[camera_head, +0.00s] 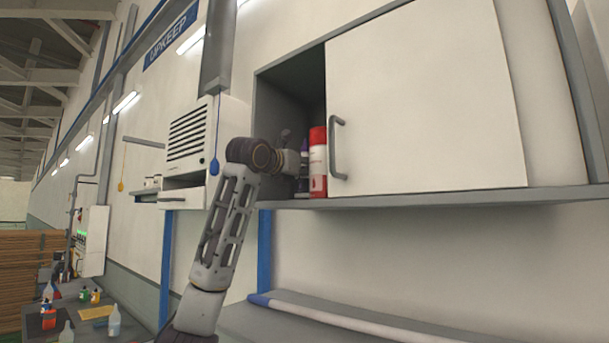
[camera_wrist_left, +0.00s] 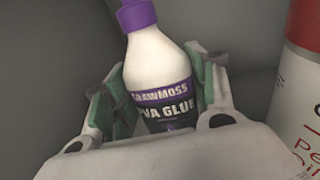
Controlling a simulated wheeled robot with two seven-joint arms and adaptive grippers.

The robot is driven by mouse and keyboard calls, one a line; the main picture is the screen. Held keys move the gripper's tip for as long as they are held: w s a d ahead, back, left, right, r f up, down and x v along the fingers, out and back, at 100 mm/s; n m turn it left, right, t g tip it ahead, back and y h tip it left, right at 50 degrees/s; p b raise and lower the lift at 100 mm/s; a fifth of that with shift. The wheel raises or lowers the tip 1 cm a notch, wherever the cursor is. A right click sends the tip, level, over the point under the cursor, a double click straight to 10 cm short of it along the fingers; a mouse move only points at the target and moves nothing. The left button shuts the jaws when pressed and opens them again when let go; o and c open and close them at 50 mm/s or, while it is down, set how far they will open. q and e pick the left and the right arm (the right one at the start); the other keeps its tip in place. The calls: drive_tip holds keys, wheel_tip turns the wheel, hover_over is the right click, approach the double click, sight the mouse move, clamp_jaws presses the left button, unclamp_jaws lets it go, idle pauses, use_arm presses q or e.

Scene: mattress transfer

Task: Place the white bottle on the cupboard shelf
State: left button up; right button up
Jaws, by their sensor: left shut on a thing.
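The white bottle (camera_wrist_left: 160,62) has a purple cap and a dark label reading PVA glue. In the left wrist view it is upright or nearly so between the green-padded fingers of my left gripper (camera_wrist_left: 158,92), which is shut on it. In the head view my left gripper (camera_head: 292,161) reaches into the open left part of the cupboard (camera_head: 430,95). Only a purple and pale sliver of the bottle (camera_head: 304,158) shows there, behind the red-topped can. I cannot tell whether its base touches the shelf. My right gripper is in neither view.
A red and white spray can (camera_head: 318,168) stands at the shelf front, just right of my gripper; it also shows in the wrist view (camera_wrist_left: 297,90). The cupboard's sliding door with a grey handle (camera_head: 338,147) covers the right side. A vented white unit (camera_head: 190,150) is left.

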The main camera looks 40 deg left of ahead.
use_arm(q)
drive_tip(key=shift+f, duration=0.5)
drive_tip(key=o, duration=0.9)
drive_tip(key=shift+f, duration=0.15)
drive_tip(key=b+v, duration=0.2)
drive_tip(key=v, duration=0.8)
drive_tip(key=shift+s+b, duration=0.1)
drive_tip(key=shift+b, duration=0.25)
drive_tip(key=shift+v, duration=0.95)
